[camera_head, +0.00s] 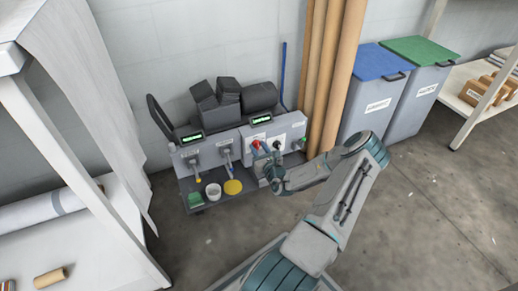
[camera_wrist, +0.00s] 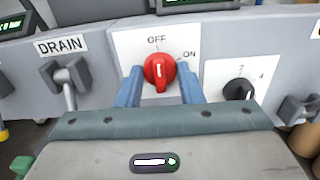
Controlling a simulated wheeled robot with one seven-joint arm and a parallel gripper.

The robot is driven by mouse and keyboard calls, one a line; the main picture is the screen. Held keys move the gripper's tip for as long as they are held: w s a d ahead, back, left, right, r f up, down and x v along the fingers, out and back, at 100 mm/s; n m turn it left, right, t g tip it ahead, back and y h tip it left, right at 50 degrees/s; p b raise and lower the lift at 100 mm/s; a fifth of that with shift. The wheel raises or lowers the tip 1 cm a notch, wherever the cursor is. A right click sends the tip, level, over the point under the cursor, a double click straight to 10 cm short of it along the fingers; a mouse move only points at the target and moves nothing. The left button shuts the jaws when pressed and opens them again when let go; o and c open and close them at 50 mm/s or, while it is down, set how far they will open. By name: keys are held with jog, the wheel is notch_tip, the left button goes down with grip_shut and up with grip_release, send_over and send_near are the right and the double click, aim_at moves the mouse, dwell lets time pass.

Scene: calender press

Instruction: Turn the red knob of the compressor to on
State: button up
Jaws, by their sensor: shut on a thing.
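The red knob (camera_wrist: 160,72) sits on a white plate on the grey compressor panel, with OFF printed above it and ON to its upper right. Its white pointer mark stands nearly upright, towards OFF. The knob also shows as a small red spot in the head view (camera_head: 256,144). My gripper (camera_wrist: 160,84) has its two blue fingers on the left and right sides of the knob and is shut on it. In the head view my gripper (camera_head: 264,158) reaches the front of the compressor (camera_head: 285,128) and partly hides the panel.
A black knob (camera_wrist: 238,89) on a numbered plate is close to the right finger. A DRAIN lever (camera_wrist: 67,85) is to the left. A white cup (camera_head: 213,190) and a yellow disc (camera_head: 233,187) are on the ledge below. Brown rolls (camera_head: 328,70) stand to the right.

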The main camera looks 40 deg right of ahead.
jog(key=shift+r, duration=0.1)
jog(key=m+p, duration=0.2)
jog(key=p, duration=0.1)
jog(key=shift+r, duration=0.15)
jog(key=m+p, duration=0.3)
jog(key=m, duration=0.1)
jog(key=shift+m+p, duration=0.3)
jog(key=shift+p, duration=0.1)
jog(key=m+p, duration=0.1)
jog(key=m, duration=0.2)
jog(key=shift+f+m+p, duration=0.2)
jog(key=shift+m+p, duration=0.1)
jog(key=shift+p, duration=0.05)
jog(key=shift+f+m+p, duration=0.1)
jog(key=shift+m+p, duration=0.35)
jog(key=shift+m, duration=1.25)
jog(key=o, duration=1)
